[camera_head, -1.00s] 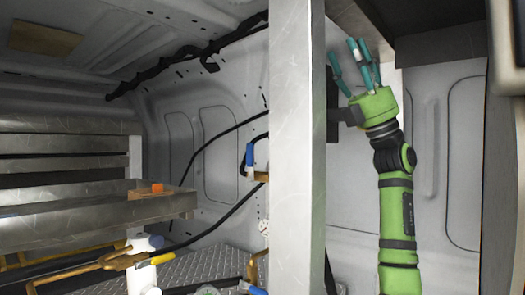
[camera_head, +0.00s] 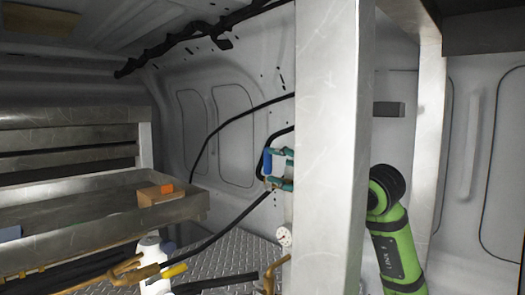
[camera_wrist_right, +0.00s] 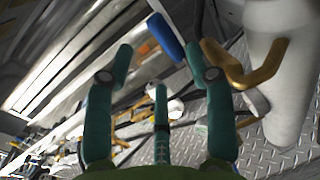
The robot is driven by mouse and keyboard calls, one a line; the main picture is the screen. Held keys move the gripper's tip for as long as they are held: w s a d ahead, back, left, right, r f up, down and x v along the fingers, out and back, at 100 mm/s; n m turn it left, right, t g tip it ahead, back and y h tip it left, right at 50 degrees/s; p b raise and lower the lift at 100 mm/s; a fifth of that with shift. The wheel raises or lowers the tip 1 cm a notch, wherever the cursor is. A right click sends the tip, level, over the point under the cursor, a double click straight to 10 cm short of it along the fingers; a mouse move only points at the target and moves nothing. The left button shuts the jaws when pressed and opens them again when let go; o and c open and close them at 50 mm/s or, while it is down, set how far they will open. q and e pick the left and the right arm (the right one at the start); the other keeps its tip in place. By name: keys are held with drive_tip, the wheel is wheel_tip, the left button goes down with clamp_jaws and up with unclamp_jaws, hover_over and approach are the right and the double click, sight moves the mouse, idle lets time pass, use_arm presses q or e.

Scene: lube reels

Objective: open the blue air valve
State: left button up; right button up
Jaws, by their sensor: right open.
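The blue valve handle (camera_head: 267,161) stands upright in the head view, just left of the metal post. In the wrist view, the blue handle (camera_wrist_right: 166,37) lies beyond the fingertips, near a brass fitting (camera_wrist_right: 235,68). My right gripper (camera_head: 279,168) reaches out from behind the post, with teal fingertips above and below, close to the handle's right side. I cannot tell whether they touch it. In the wrist view, my right gripper (camera_wrist_right: 158,68) is open with nothing between its fingers. The post hides its palm in the head view. My left gripper is not in view.
The upright metal post (camera_head: 328,150) stands in front of my right wrist. A metal shelf (camera_head: 95,222) holding an orange-topped box (camera_head: 160,193) is on the left. Black hoses (camera_head: 232,219) run near the valve, and a round gauge (camera_head: 284,236) sits below it.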

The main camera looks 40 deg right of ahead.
sight(268, 161)
drive_tip(key=shift+d+h, duration=0.15)
drive_tip(key=shift+h, duration=0.15)
drive_tip(key=shift+w+r+p, duration=0.15)
drive_tip(key=shift+w+p, duration=0.05)
drive_tip(key=shift+p, duration=0.2)
drive_tip(key=w+p, duration=0.2)
drive_tip(key=w, duration=0.1)
drive_tip(key=w+p, duration=0.1)
drive_tip(key=w, duration=0.1)
drive_tip(key=shift+d, duration=0.25)
drive_tip(key=shift+w, duration=0.65)
drive_tip(key=shift+d, duration=0.1)
clamp_jaws()
